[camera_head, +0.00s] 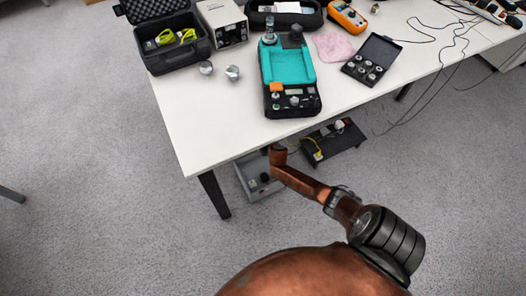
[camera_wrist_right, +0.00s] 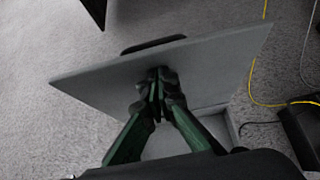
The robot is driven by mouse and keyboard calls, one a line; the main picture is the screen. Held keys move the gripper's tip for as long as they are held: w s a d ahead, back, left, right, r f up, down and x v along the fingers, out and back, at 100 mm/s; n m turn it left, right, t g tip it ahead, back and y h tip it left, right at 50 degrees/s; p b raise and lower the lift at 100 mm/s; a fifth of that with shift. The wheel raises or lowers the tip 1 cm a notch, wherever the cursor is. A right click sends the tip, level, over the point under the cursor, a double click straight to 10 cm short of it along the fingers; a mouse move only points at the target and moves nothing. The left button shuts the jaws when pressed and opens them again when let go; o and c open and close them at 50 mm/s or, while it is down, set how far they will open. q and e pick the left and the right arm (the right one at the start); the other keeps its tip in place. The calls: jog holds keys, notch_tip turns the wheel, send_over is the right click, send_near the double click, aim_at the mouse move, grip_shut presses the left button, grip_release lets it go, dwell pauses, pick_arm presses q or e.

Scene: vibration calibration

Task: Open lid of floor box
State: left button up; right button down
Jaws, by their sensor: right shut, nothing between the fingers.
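The floor box (camera_head: 243,183) is a light grey box on the carpet under the table's front edge, partly hidden by the tabletop and my right arm. In the right wrist view its grey lid (camera_wrist_right: 100,82) is a flat tilted panel, with a black handle (camera_wrist_right: 150,43) showing beyond its far edge. Part of the box (camera_wrist_right: 218,125) shows below the lid's near right edge. My right gripper (camera_wrist_right: 158,85), with green fingers, is shut and empty, its tips at the lid's face; I cannot tell if they press on it. My left gripper is not in view.
The white table (camera_head: 200,130) stands above the box, with a dark leg (camera_head: 214,195) to its left. A black device (camera_head: 332,143) with a yellow cable is on the floor to its right. A teal instrument (camera_head: 287,68) stands on the table.

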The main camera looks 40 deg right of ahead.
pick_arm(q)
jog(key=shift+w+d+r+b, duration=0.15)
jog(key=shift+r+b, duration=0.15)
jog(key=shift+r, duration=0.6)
pick_arm(e)
jog(key=w, duration=0.1)
jog(key=w+d, duration=0.1)
jog(key=w, duration=0.1)
jog(key=shift+w+d+r, duration=0.1)
jog(key=shift+w+r, duration=0.1)
jog(key=shift+w, duration=0.1)
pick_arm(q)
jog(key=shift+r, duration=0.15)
pick_arm(e)
jog(key=shift+s, duration=0.1)
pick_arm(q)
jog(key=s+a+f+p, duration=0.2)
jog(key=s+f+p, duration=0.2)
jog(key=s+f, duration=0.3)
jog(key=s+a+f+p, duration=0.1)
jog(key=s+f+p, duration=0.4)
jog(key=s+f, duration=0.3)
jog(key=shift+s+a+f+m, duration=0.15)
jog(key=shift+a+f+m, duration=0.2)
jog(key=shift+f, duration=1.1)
pick_arm(e)
jog(key=r+v, duration=0.1)
jog(key=v, duration=1.2)
jog(key=shift+w, duration=0.45)
